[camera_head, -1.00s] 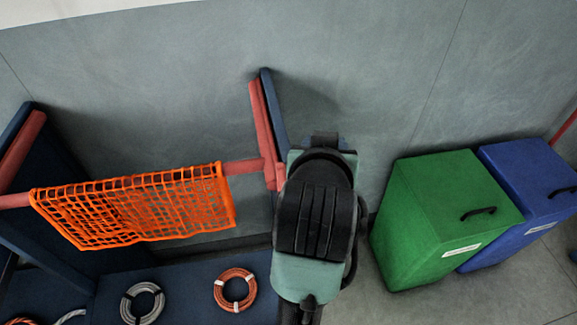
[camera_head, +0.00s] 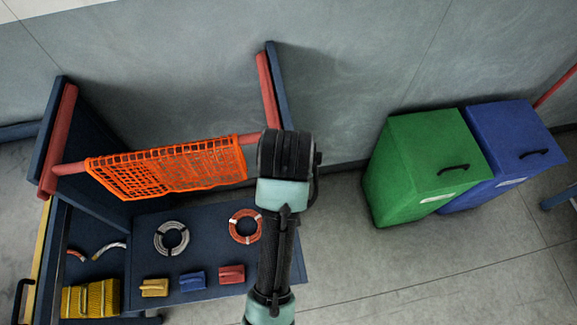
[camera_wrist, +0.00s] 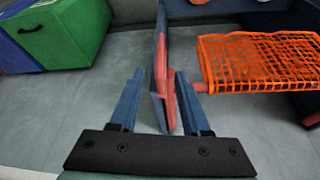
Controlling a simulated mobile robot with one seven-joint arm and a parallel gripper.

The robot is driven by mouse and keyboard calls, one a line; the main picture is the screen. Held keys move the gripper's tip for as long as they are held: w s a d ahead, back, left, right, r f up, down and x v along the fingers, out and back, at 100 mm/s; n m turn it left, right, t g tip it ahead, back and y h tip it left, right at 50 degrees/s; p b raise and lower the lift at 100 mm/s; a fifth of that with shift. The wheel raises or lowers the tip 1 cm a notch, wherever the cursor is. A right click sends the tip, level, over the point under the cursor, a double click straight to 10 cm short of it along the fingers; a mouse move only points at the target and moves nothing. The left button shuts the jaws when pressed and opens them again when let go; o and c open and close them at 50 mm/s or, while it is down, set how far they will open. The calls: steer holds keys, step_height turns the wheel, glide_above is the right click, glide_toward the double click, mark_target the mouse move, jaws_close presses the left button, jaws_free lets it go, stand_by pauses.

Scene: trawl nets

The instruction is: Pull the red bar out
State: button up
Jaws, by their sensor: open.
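The red bar (camera_head: 68,168) runs level between two dark blue uprights, with an orange net (camera_head: 165,170) draped over it. My arm covers its right end in the head view. In the wrist view a short bare stretch of the bar (camera_wrist: 202,87) shows between the net and the upright's red rail (camera_wrist: 163,62). My gripper (camera_wrist: 159,74) is open with blue fingers. The right upright and its rail show between the fingers, and the right finger overlaps the rail's edge beside the bar. I cannot tell whether anything touches. The head view hides the fingers.
Green (camera_head: 420,165) and blue (camera_head: 515,150) bins stand right. Floor between bench and bins is clear.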

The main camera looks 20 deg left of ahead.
steer(key=p+x, duration=0.1)
steer(key=x, duration=0.9)
steer(key=shift+w+f, duration=0.15)
jaws_close()
stand_by(1.1)
